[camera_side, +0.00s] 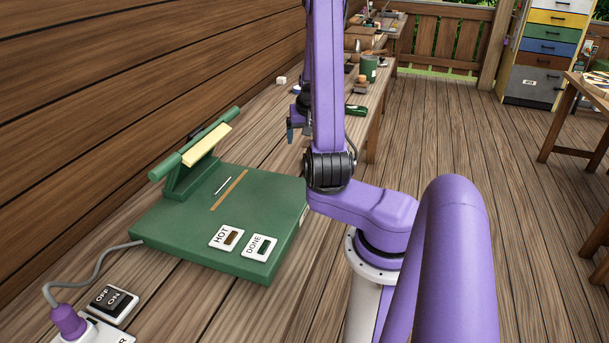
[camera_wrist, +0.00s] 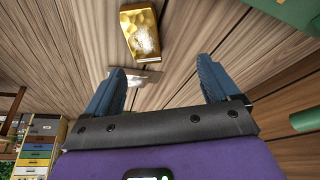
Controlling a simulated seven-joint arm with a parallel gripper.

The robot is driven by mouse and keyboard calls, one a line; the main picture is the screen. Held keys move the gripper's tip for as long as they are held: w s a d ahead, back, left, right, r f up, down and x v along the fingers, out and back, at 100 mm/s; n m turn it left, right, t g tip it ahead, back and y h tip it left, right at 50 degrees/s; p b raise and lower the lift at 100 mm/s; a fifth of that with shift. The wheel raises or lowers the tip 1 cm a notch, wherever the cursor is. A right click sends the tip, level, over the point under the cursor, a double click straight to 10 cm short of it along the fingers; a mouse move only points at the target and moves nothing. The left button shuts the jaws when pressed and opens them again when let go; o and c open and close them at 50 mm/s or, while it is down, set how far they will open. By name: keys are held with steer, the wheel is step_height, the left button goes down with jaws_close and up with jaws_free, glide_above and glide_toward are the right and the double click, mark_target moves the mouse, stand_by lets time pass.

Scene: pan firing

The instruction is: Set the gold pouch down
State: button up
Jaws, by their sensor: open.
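The gold pouch (camera_wrist: 141,33) lies on the wooden bench top in the wrist view, shiny and slightly crumpled. My gripper (camera_wrist: 160,64) is open, its two blue fingers spread wide, with nothing between them. The pouch is apart from the fingers, beyond their tips and left of the middle. In the side view my gripper (camera_side: 291,134) hangs over the bench, partly behind my own arm. I cannot make out the pouch in that view.
A green sealer (camera_side: 168,230) with HOT and DONE labels stands on the bench (camera_side: 160,292). A switch box (camera_side: 111,303) sits front left. A green canister (camera_side: 369,67) and small items stand farther back. A small silvery piece (camera_wrist: 148,78) lies near the left finger.

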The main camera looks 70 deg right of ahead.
steer(key=w+a+r+n+y, duration=0.1)
steer(key=w+a+n+y, duration=0.1)
steer(key=w+a+n, duration=0.5)
steer(key=w+a+r+n+y, duration=0.15)
steer(key=w+a, duration=0.35)
steer(key=a, duration=0.5)
steer(key=s+a+r+n, duration=0.1)
steer(key=s+a+n, duration=0.15)
steer(key=a, duration=0.45)
steer(key=s+a+r+n, duration=0.1)
steer(key=s+a+n, duration=0.1)
steer(key=a+n, duration=0.35)
steer(key=s+a+r+n+g, duration=0.1)
steer(key=s+a+n, duration=0.3)
steer(key=s, duration=0.5)
steer(key=s+a+r+n, duration=0.1)
steer(key=s+a+n, duration=0.3)
steer(key=s, duration=0.6)
steer(key=shift+a+r+n+g+y, duration=0.25)
steer(key=shift+a+n+g+y, duration=0.15)
steer(key=shift+a, duration=0.3)
